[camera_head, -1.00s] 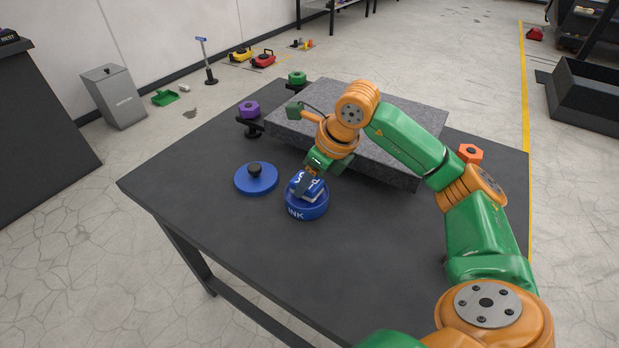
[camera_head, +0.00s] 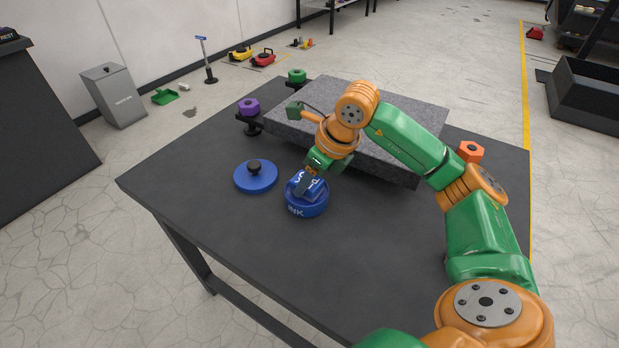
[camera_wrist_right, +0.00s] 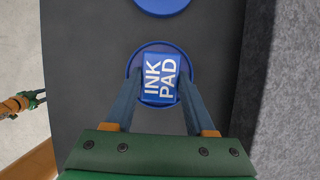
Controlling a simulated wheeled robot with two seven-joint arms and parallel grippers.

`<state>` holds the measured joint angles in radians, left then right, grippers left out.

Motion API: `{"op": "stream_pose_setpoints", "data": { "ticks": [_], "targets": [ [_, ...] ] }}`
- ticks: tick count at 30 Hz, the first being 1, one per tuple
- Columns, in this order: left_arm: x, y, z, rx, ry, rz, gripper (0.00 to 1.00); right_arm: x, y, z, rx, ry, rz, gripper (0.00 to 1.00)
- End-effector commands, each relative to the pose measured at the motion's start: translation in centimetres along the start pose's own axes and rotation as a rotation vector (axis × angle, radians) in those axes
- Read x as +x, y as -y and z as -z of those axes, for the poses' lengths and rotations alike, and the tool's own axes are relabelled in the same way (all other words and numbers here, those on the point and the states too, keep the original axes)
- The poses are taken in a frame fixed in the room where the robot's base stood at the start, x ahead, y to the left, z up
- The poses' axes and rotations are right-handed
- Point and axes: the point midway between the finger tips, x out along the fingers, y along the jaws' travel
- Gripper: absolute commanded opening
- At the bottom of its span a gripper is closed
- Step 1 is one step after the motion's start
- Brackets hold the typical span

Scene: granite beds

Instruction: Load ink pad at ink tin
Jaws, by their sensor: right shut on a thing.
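The blue ink tin (camera_head: 306,210), marked INK, stands uncovered on the dark table. The blue ink pad (camera_wrist_right: 160,78), with white INK PAD lettering, is between the fingers of my right gripper (camera_wrist_right: 159,95), which is shut on it. In the right wrist view the pad lies within the round rim of the tin (camera_wrist_right: 134,64). In the head view the right gripper (camera_head: 306,188) reaches down at the tin and partly hides the pad. I cannot tell whether the pad touches the tin's floor. Part of my left arm, with its gripper (camera_wrist_right: 40,98), shows small at the left edge of the wrist view.
A blue lid with a black knob (camera_head: 256,177) lies left of the tin. A grey granite slab (camera_head: 400,110) fills the table's back. Purple (camera_head: 249,107), green (camera_head: 297,76) and orange (camera_head: 470,152) hex pieces stand around it. The table's front is clear.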

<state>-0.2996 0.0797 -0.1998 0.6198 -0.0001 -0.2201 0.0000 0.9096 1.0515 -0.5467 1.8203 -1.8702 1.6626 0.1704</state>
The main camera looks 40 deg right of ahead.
Motion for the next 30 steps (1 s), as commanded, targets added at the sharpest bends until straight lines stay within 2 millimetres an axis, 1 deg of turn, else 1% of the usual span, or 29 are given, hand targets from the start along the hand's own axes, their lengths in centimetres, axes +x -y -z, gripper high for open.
{"op": "stream_pose_setpoints", "data": {
  "ticks": [5,8,25,27,30],
  "targets": [
    [0.0,0.0,0.0,0.000,0.000,0.000,0.50,0.1,0.0,0.1,0.000,-0.004,-0.001,0.10],
    [-0.4,0.0,0.0,0.000,0.000,0.000,0.50,-0.3,0.0,-0.1,-0.001,-0.004,-0.001,0.10],
    [-6.4,0.1,0.6,0.000,0.000,0.000,0.50,-6.4,0.0,-2.6,0.000,-0.002,0.000,0.10],
    [-6.7,0.1,0.6,0.000,0.000,0.000,0.50,-6.7,0.0,-2.8,0.000,-0.002,0.000,0.10],
    [-6.5,0.1,0.6,0.000,0.000,0.000,0.50,-6.5,0.0,-2.7,0.000,-0.002,0.000,0.10]
  ]
}}
